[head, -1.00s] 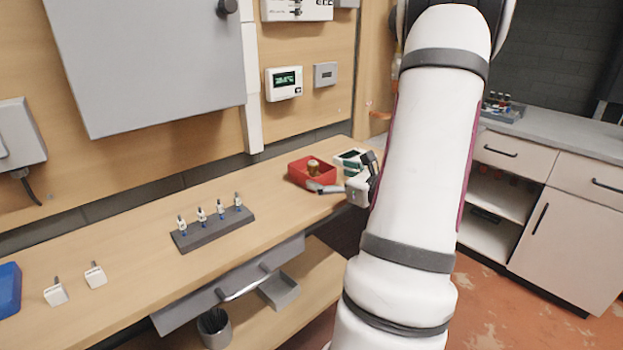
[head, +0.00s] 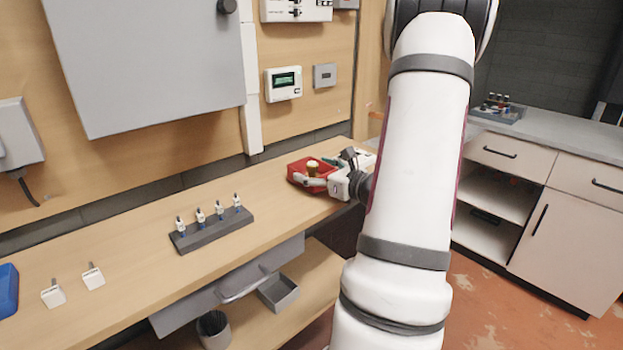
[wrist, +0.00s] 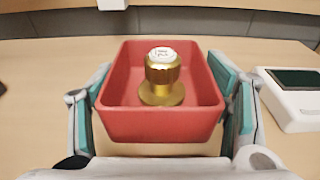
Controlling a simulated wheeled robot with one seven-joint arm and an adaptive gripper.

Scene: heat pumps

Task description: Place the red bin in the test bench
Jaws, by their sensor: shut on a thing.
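The red bin (head: 297,171) sits at the far right end of the wooden workbench in the head view. It also shows in the middle of the wrist view (wrist: 160,125), with a brass, white-topped part (wrist: 162,80) standing upright inside it. My gripper (head: 328,176) is at the bin, and in the wrist view its teal-padded fingers (wrist: 162,103) are on the bin's left and right sides, shut on it. Whether the bin is lifted off the bench cannot be told. I cannot tell which surface is the test bench.
A white device with a dark screen (wrist: 295,95) lies close to the right finger. A dark rack (head: 213,230) with several small fittings stands left of the bin. A grey counter (head: 560,135) with a tray (head: 500,110) is at the right. Bench space between rack and bin is clear.

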